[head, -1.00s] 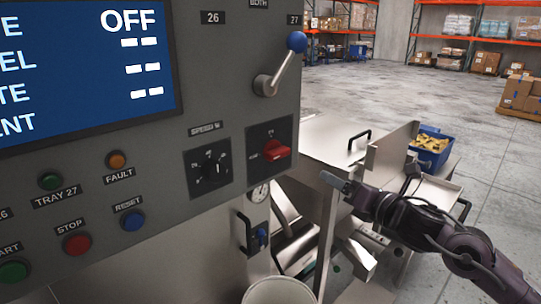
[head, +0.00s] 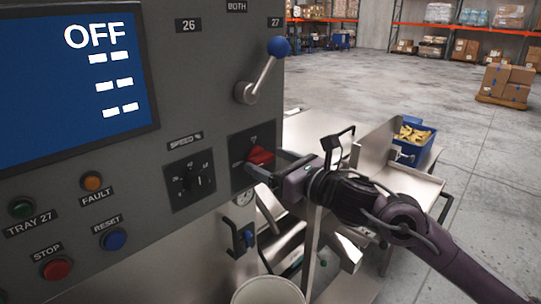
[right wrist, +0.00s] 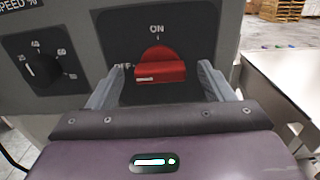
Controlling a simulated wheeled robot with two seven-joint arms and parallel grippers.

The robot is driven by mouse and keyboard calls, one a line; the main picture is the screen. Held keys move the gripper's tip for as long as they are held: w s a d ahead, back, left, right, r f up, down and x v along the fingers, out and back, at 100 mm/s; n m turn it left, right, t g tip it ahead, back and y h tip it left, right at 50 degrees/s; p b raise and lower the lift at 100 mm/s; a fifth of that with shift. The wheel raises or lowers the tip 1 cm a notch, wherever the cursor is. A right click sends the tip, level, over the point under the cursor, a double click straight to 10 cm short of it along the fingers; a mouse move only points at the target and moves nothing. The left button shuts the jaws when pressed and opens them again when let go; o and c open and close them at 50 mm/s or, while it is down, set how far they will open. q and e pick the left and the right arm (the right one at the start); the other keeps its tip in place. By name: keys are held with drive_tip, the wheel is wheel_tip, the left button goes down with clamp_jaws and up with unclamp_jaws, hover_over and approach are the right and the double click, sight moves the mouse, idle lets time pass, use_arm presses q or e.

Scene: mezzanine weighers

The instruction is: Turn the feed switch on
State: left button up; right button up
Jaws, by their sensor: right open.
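The feed switch is a red rotary knob (head: 260,157) on a black plate on the grey control panel (head: 215,75). In the right wrist view the red knob (right wrist: 160,66) has its white-marked handle lying level toward OFF, with ON printed above. My right gripper (head: 262,168) is at the knob. Its two fingers (right wrist: 159,85) are open, one on each side of the knob, and do not appear closed on it. The panel's display (head: 75,80) reads OFF. My left gripper is not in view.
A black speed dial (head: 193,182) sits left of the switch. A blue-ended lever (head: 262,70) stands out above it. Push buttons, including the red stop button (head: 57,268), are lower left. A steel chute and a blue bin (head: 411,147) lie to the right; the floor beyond is open.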

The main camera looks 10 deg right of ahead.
drive_tip(key=shift+w+a, duration=0.15)
drive_tip(key=shift+w, duration=0.05)
drive_tip(key=c, duration=1)
